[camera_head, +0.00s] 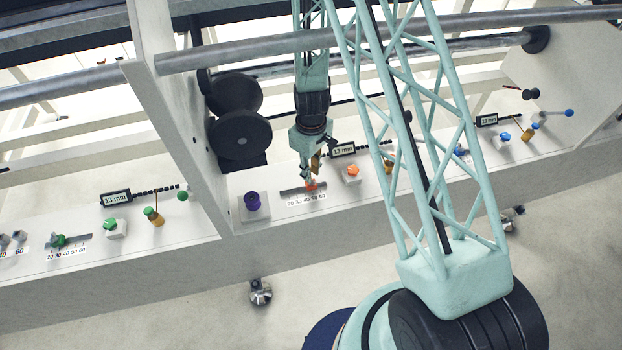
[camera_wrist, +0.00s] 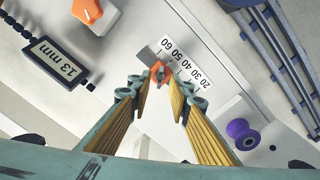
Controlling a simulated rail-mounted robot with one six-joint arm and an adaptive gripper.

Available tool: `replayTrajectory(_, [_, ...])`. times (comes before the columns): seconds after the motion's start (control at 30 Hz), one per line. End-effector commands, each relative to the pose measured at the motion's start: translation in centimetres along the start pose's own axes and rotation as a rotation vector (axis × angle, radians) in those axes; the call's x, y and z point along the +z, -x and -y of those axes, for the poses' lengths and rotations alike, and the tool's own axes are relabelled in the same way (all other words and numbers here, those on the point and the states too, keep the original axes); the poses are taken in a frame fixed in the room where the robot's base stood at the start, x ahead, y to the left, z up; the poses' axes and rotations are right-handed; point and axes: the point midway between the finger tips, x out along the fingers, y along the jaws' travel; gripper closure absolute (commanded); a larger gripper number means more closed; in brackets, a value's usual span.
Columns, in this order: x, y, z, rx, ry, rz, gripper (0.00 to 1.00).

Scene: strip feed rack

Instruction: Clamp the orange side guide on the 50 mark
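The orange side guide (camera_wrist: 158,72) sits on a grey rail beside a printed scale (camera_wrist: 187,64) marked 20 to 60. It also shows in the head view (camera_head: 312,185). It stands near the middle of the scale, around 40 to 50; I cannot tell the exact mark. My gripper (camera_wrist: 168,88) is open, with its yellow-padded fingers apart and nothing held. It points down at the guide, which appears just beyond the tips and nearer the left finger. In the head view my gripper (camera_head: 313,172) is right above the guide; contact cannot be told.
A purple knob (camera_head: 252,201) stands left of the rail. An orange knob (camera_head: 352,171) and a 13 mm display (camera_head: 343,150) are to the right. Black rollers (camera_head: 240,137) and a metal bar (camera_head: 250,52) lie close to my arm. Green fittings (camera_head: 113,227) are farther left.

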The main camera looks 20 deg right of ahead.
Motion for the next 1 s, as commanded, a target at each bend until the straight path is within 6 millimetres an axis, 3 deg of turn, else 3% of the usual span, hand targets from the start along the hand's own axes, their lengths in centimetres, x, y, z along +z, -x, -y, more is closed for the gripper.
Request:
replayTrajectory(0.43, [0.0, -2.3, 0.0, 0.000, -0.001, 0.000, 0.82])
replayTrajectory(1.0, [0.0, -2.7, 0.0, 0.000, -0.001, 0.000, 0.82])
